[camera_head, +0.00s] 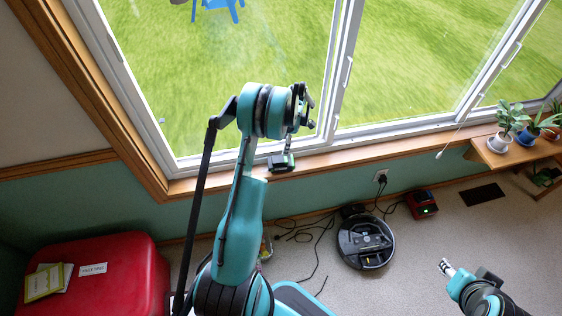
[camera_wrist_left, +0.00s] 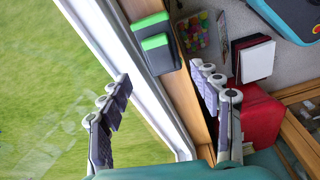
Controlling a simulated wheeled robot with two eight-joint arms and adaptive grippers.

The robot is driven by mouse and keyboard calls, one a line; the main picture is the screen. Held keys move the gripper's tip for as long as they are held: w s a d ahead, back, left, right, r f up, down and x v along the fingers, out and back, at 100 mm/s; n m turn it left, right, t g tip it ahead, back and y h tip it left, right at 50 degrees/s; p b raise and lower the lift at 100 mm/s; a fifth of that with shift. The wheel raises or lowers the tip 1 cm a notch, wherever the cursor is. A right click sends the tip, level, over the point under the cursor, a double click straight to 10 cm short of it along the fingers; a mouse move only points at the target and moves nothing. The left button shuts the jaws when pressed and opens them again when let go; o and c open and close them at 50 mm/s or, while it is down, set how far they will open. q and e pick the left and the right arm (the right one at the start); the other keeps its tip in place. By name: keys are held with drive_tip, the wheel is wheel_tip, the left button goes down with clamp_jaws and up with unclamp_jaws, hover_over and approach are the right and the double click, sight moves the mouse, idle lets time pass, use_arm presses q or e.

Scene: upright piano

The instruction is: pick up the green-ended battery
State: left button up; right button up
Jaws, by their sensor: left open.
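The green-ended battery (camera_head: 281,163) is a dark block with bright green on it, resting on the wooden windowsill (camera_head: 335,155). In the left wrist view the battery (camera_wrist_left: 158,60) shows as a dark stepped block with two green bands, beyond my fingertips and toward the top of the picture. My left gripper (camera_head: 304,108) is beside the window, above the battery in the head view. In the left wrist view the left gripper (camera_wrist_left: 160,92) has its fingers wide apart with nothing between them. My right gripper (camera_head: 446,267) is low over the floor at the right; its jaw state is unclear.
The window frame (camera_head: 340,75) runs close along the sill. A red chest (camera_head: 120,270) with booklets stands at lower left. A robot vacuum (camera_head: 366,242), cables and a red device (camera_head: 422,204) are on the carpet. Potted plants (camera_head: 512,117) stand on a shelf at right.

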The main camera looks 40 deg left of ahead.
use_arm(q)
drive_tip(key=n, duration=0.1)
hover_over(281, 158)
wheel_tip(281, 158, down, 4)
drive_tip(key=shift+s+d+f+b, duration=0.1)
drive_tip(key=shift+d+f+b, duration=0.1)
drive_tip(key=shift+b, duration=0.1)
wheel_tip(281, 158, down, 6)
drive_tip(key=shift+a+r+b, duration=0.1)
drive_tip(key=shift+b, duration=1)
drive_tip(key=shift+r, duration=0.1)
clamp_jaws()
